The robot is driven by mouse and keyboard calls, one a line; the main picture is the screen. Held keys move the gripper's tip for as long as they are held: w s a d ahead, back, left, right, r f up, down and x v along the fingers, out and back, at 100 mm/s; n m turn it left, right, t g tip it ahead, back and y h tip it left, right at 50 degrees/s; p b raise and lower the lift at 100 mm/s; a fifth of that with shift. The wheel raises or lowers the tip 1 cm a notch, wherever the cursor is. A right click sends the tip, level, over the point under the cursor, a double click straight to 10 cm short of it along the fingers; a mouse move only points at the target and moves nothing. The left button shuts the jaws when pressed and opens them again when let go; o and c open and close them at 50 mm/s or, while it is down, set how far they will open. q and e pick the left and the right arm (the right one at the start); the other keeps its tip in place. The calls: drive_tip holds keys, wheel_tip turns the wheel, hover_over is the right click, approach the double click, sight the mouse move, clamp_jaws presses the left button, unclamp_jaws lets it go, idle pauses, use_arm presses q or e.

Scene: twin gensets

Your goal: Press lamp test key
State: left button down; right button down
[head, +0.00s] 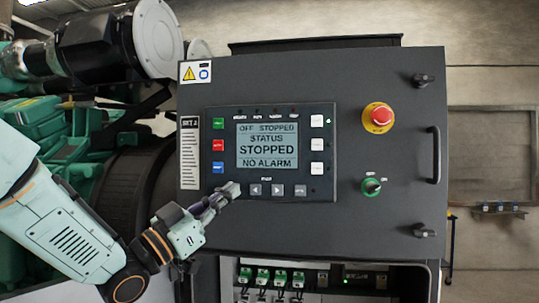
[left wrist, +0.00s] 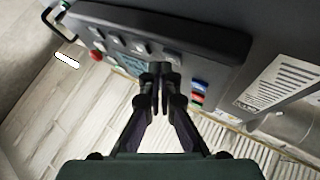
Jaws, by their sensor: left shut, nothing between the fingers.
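The control panel (head: 325,190) is a dark unit on the grey cabinet door, with a lit screen (head: 267,146) reading "STATUS STOPPED, NO ALARM". Green, red and blue keys (head: 218,145) run down its left side, pale keys (head: 317,144) down its right, and grey keys (head: 278,190) along the bottom. I cannot read which is the lamp test key. My left gripper (head: 235,189) is shut and empty, its tips near the panel's lower left, below the blue key. Contact cannot be told. In the left wrist view, the shut fingertips (left wrist: 160,70) cover part of the panel. My right gripper is not in view.
A door handle (head: 434,155) sticks out at the right edge. Green engine parts (head: 50,130) stand at left. An open bay (head: 320,278) lies below.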

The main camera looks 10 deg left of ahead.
use_arm(q)
drive_tip(key=shift+s+a+r, duration=0.1)
drive_tip(key=shift+s+a, duration=0.05)
drive_tip(key=shift+s, duration=0.1)
drive_tip(key=shift+w, duration=0.1)
drive_tip(key=shift+w, duration=0.5)
idle(0.4)
drive_tip(key=shift+s, duration=0.1)
drive_tip(key=shift+s+b, duration=0.3)
drive_tip(key=shift+s, duration=0.6)
